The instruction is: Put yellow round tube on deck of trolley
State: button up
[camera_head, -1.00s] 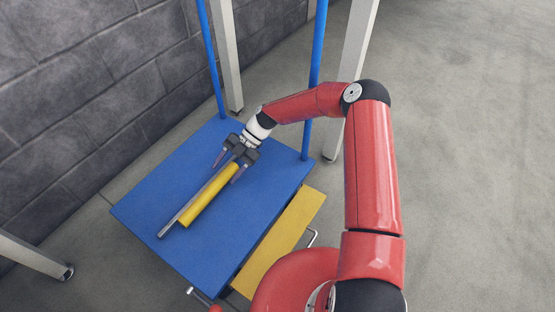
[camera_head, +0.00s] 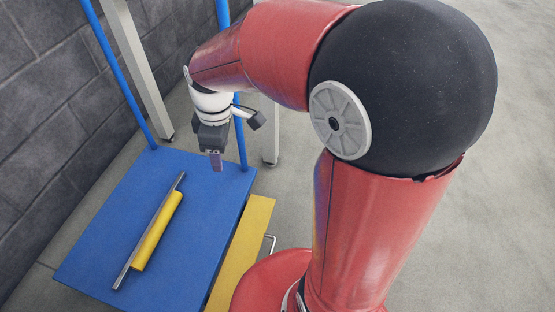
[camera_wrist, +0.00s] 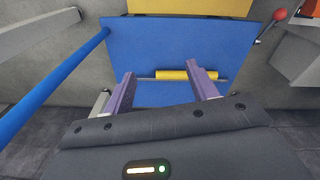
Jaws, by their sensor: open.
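The yellow round tube (camera_head: 157,231) lies on the blue deck of the trolley (camera_head: 100,240), beside a thin grey bar (camera_head: 150,228). The tube also shows in the wrist view (camera_wrist: 205,75), beyond my fingertips. My gripper (camera_head: 217,166) is raised above the far right part of the deck, apart from the tube. In the wrist view its two purple fingers (camera_wrist: 164,85) stand wide apart with nothing held between them. In the head view one finger mostly hides the other.
Blue posts (camera_head: 122,75) rise at the deck's far end, with pale legs (camera_head: 137,70) behind them. A yellow panel (camera_head: 243,250) lies lower, along the deck's right side. A grey block wall (camera_head: 50,90) stands at the left.

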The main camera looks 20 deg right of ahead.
jog(key=s+d+r+m+t, duration=0.2)
jog(key=s+d+r+m, duration=0.1)
jog(key=s+m, duration=0.3)
jog(key=s+d+r+m+t, duration=0.2)
jog(key=s+d+r+m, duration=0.2)
jog(key=s+m, duration=0.2)
jog(key=shift+s+d+r+m+t+h, duration=0.2)
jog(key=shift+s+m+t+h, duration=0.15)
jog(key=shift+s, duration=0.75)
